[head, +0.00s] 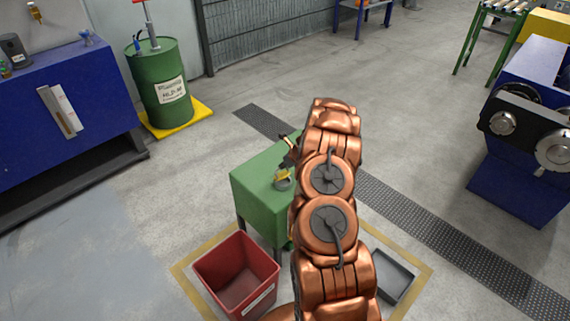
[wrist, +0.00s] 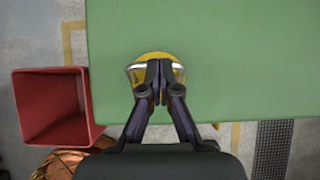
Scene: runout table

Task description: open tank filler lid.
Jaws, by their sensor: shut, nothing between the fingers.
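A small round yellow thing (wrist: 153,57) with a shiny metal rim or bail lies below my gripper in the wrist view, over a green top. It may be the filler lid, but I cannot tell. In the head view a small grey and yellow fitting (head: 282,181) sits on the green table or tank (head: 258,203), partly behind my arm. My gripper (wrist: 160,83) is shut and empty, its fingertips overlapping the yellow thing in the wrist view. I cannot tell whether they touch it. In the head view my arm hides most of the gripper.
A red bin (head: 236,273) stands before the green body's left side; it also shows in the wrist view (wrist: 45,105). A grey tray (head: 392,277) lies on the floor at right. A blue cabinet (head: 65,110) and green drum (head: 160,85) stand left. Open floor lies between.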

